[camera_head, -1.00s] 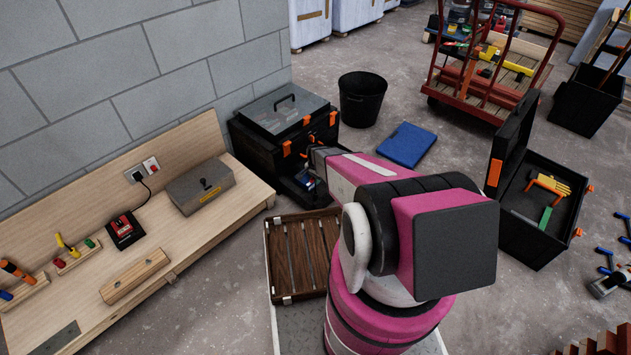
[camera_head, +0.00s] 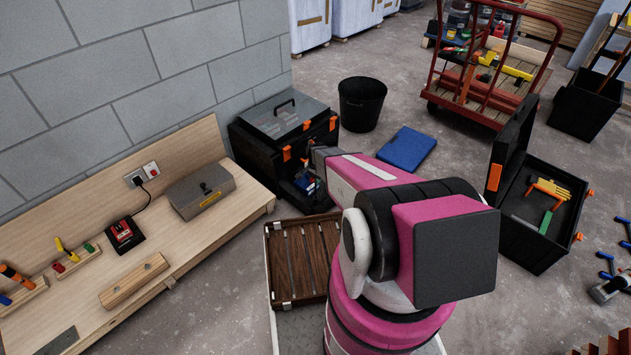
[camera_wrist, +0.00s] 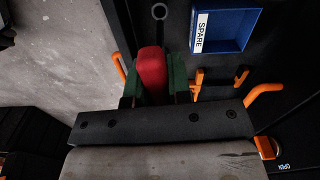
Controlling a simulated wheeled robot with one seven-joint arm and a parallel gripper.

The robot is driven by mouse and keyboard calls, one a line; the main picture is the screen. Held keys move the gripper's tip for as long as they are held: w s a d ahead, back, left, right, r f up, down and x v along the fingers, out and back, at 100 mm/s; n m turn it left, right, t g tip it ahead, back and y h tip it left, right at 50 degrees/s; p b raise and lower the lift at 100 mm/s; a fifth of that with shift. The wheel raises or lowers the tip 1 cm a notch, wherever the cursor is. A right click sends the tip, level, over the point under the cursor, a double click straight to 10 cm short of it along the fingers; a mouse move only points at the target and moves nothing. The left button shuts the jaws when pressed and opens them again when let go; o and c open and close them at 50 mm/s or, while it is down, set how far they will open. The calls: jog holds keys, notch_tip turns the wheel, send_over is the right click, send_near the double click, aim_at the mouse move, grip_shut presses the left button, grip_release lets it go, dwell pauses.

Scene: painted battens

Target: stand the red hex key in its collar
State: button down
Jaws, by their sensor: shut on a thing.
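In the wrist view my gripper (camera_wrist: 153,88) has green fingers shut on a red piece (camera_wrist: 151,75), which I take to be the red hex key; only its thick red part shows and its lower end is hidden. A small grey ring (camera_wrist: 160,12), possibly the collar, lies on the dark surface just beyond the fingers, apart from the red piece in the picture. In the head view my gripper is at the front of the black toolbox (camera_head: 262,152), mostly hidden by my arm.
A blue tray (camera_wrist: 247,17) marked SPARE sits right of the ring. Orange hooks and latches (camera_wrist: 265,92) stick up nearby. A slatted wooden crate (camera_head: 275,262) lies below my arm. The workbench (camera_head: 190,240) stands left. A black bucket (camera_head: 362,105) and blue mat (camera_head: 407,149) are behind.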

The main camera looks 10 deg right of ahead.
jog(key=shift+r, duration=2.75)
jog(key=shift+r, duration=0.15)
jog(key=s+r+n, duration=0.3)
jog(key=r, duration=1.4)
jog(key=s+r+n, duration=0.3)
jog(key=s+r, duration=0.1)
jog(key=r, duration=1.4)
jog(key=s+r+n, duration=0.3)
jog(key=s+r, duration=0.1)
jog(key=r, duration=1.3)
jog(key=shift+r+n, duration=0.2)
jog(key=shift+n, duration=0.1)
jog(key=shift+a, duration=0.1)
